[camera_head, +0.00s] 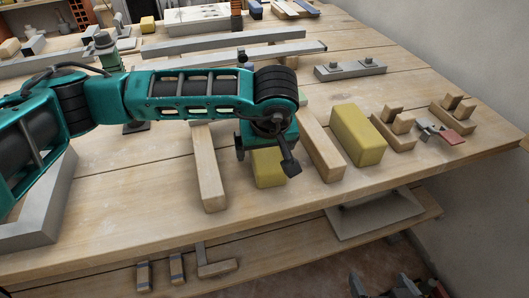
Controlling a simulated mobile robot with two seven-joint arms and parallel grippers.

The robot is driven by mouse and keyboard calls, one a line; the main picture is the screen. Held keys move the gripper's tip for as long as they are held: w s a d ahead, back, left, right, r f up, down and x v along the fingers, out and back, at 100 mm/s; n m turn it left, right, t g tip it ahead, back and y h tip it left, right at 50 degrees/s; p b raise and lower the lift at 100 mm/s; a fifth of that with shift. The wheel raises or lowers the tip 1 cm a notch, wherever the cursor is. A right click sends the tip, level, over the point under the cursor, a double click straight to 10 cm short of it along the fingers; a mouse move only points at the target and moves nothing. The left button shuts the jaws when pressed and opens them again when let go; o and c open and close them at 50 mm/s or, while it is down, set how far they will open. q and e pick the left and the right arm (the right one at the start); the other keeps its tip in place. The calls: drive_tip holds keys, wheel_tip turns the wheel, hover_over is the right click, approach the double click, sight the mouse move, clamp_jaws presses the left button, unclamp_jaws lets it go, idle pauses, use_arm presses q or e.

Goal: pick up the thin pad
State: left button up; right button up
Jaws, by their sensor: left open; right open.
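I cannot tell for certain which item is the thin pad. A yellow pad-like block (268,174) lies on the wooden workbench (120,215), partly hidden behind my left gripper (284,164). The gripper is open, pointing down in front of and over this yellow block; whether it touches is unclear. A larger yellow block (358,135) lies to the right. A small flat red piece (452,137) lies further right, near the bench's right side. My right gripper cannot be made out.
Wooden bars (208,170) and (323,148) flank the smaller yellow block. Wooden clamp-like blocks (398,127) and a grey metal bar (349,71) lie to the right and behind. Bare bench lies along the front edge. A lower shelf (330,235) holds tools.

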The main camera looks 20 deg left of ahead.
use_arm(q)
drive_tip(key=shift+c, duration=0.4)
drive_tip(key=c, duration=1)
drive_tip(key=shift+o, duration=0.2)
drive_tip(key=shift+r, duration=0.15)
